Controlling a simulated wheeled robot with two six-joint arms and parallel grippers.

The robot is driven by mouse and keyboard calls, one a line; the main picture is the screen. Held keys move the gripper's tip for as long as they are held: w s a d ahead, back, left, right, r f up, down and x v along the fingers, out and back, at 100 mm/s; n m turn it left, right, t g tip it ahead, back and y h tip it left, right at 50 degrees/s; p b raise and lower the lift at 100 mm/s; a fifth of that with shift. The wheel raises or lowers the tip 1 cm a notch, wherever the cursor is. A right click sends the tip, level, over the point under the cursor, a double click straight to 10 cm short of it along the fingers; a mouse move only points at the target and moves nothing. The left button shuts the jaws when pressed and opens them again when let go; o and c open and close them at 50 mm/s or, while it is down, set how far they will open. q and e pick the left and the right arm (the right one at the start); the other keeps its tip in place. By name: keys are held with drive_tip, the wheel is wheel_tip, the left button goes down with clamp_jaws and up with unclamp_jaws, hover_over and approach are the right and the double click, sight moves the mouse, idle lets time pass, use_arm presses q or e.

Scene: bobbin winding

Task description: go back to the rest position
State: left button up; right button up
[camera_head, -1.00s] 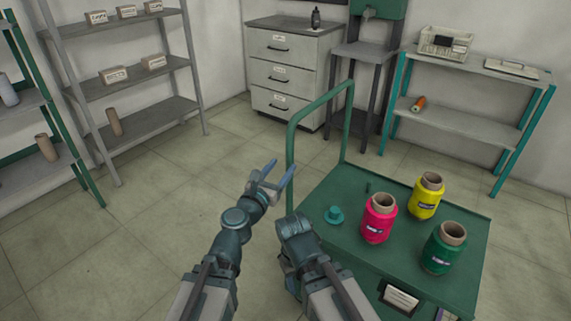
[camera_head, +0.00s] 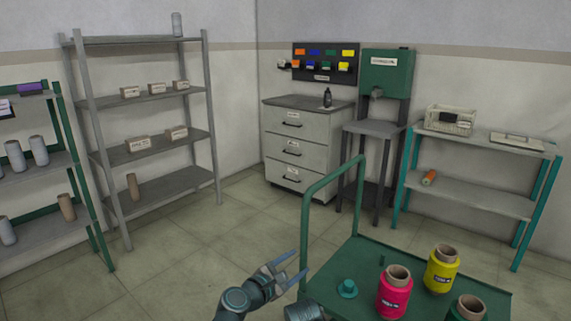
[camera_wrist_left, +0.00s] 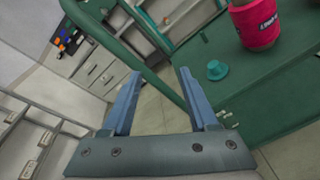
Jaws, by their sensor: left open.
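My left gripper (camera_head: 284,267) is open and empty, held in the air to the left of the green cart's handle. Its two blue fingers also show wide apart in the left wrist view (camera_wrist_left: 158,100), with nothing between them. My right arm shows only as a small part at the bottom of the head view, beside the cart's near left corner. The right gripper's fingers are not visible.
The green cart (camera_head: 372,258) carries a pink spool (camera_head: 394,296), a yellow spool (camera_head: 441,270), a dark green spool (camera_head: 466,309) and a small green bobbin-like piece (camera_head: 347,289). Shelves (camera_head: 150,96) stand left, drawers (camera_head: 300,150) behind. The floor between is clear.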

use_arm(q)
drive_tip(key=s+a+f+m+g+y, duration=0.3)
drive_tip(key=s+a+f+m+g, duration=0.15)
drive_tip(key=f+m, duration=0.35)
drive_tip(key=s+a+f+m+g+y, duration=0.35)
drive_tip(key=a+f+m, duration=0.25)
drive_tip(key=f+m, duration=0.25)
drive_tip(key=s+a+f+m+g+y, duration=0.25)
drive_tip(key=s+a+m, duration=0.2)
drive_tip(key=a, duration=0.45)
drive_tip(key=s+d+r+m+p, duration=0.1)
drive_tip(key=s+d+r+p, duration=0.1)
drive_tip(key=r+p, duration=0.5)
drive_tip(key=s+d+r+m+g+y+p, duration=0.1)
drive_tip(key=s+d+r+p, duration=0.1)
drive_tip(key=d+r+p, duration=0.3)
drive_tip(key=s+d+r+m+g+y+p, duration=0.1)
drive_tip(key=s+d+r+m+p, duration=0.1)
drive_tip(key=r+p, duration=0.9)
drive_tip(key=shift+s+d+r, duration=0.5)
drive_tip(key=shift+s+d, duration=0.1)
drive_tip(key=shift+d, duration=0.3)
drive_tip(key=shift+d, duration=0.1)
